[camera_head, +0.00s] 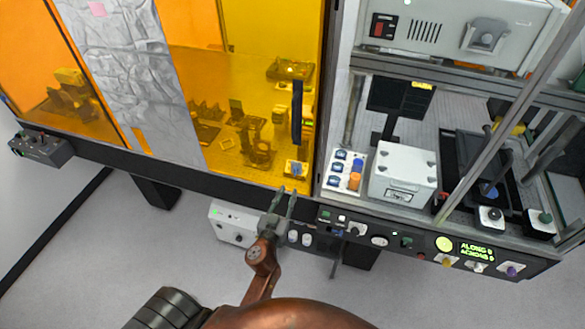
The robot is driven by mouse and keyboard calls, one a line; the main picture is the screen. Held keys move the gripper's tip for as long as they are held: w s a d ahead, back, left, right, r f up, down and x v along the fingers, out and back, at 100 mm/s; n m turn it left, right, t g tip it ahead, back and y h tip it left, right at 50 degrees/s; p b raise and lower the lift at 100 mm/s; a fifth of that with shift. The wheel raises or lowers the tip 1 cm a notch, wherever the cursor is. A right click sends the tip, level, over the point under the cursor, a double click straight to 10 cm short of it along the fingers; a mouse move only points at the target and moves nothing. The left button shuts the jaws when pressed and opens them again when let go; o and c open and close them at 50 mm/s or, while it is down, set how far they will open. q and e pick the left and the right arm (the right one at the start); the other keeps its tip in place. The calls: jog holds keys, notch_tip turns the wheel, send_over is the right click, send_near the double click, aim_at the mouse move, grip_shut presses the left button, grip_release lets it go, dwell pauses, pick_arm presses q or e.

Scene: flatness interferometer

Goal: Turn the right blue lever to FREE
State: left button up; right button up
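I cannot make out a lever marked FREE. Several small blue parts show: a blue piece on a small pale block (296,168) behind the amber panel, and blue parts on a white tray (344,172) to its right. A round blue part (489,192) lies among black hardware at the right. Which of these is the right blue lever is too small to tell. My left gripper (287,191) is open and empty, with two fingers apart, in front of the bench's front edge and below the pale block. My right gripper is not in view.
A control panel (420,248) with buttons, knobs and a green ALONG/ACROSS display runs along the front right. A white box (403,174) stands on the bench behind it. An amber panel (225,90) closes the left side. A grey post (515,105) crosses the right side. Floor at lower left is clear.

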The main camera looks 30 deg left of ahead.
aim_at(295, 171)
pick_arm(q)
jog(key=w+a+r, duration=0.2)
jog(key=w, duration=0.5)
jog(key=shift+w+p, duration=0.3)
jog(key=shift+p, duration=0.05)
grip_shut()
